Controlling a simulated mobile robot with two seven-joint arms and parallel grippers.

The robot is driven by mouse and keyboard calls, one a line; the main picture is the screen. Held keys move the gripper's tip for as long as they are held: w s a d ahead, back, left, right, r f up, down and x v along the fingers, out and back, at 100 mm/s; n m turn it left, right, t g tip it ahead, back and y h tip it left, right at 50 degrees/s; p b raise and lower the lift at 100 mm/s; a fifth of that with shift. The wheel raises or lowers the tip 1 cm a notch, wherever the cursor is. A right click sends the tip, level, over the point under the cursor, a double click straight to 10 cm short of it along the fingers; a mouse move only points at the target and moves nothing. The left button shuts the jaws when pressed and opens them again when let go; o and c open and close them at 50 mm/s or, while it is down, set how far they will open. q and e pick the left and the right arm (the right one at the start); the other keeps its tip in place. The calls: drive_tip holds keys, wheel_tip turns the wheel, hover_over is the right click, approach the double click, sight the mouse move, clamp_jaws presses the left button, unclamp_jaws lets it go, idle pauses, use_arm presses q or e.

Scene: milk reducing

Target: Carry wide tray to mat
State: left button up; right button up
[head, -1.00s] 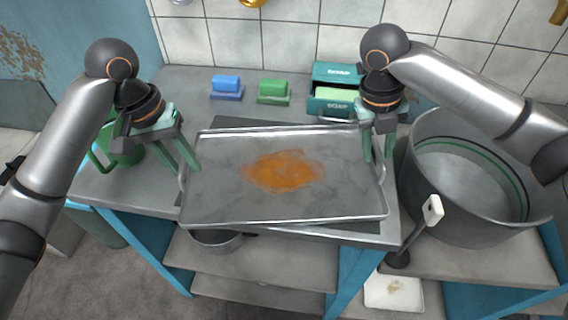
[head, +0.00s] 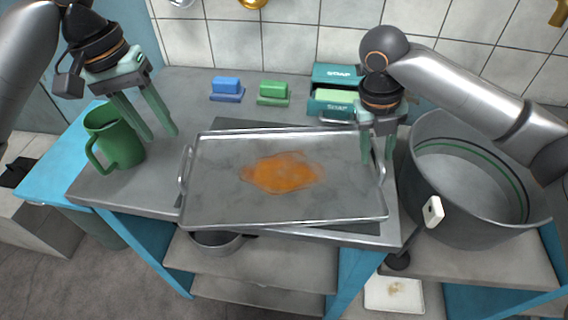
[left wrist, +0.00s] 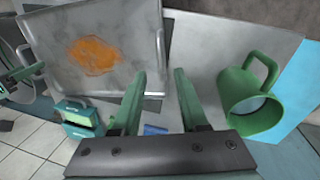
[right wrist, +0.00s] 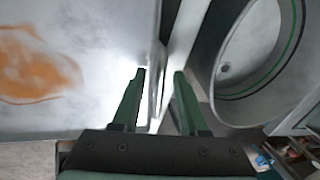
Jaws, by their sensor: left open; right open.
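The wide tray (head: 225,200) is metal with an orange stain and a handle at each short end. It lies over a darker mat (head: 228,124), whose edges show behind and at the front right of it. My left gripper (head: 158,138) is open and empty, above the counter to the left of the tray, apart from its left handle. In the left wrist view the tray (left wrist: 135,65) is beyond the fingers. My right gripper (head: 377,163) is open at the tray's right handle; in the right wrist view the handle (right wrist: 157,85) shows between the spread fingers.
A green mug (head: 118,142) stands at the counter's left end. Blue (head: 227,86) and green (head: 273,90) brushes or sponges and a soap box (head: 335,75) stand behind the tray. A large pot (head: 455,210) is close on the right.

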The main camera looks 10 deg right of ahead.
wheel_tip(320, 180, up, 12)
drive_tip(key=a, duration=0.2)
drive_tip(key=shift+a, duration=0.2)
idle(0.4)
drive_tip(key=shift+f, duration=0.15)
idle(0.4)
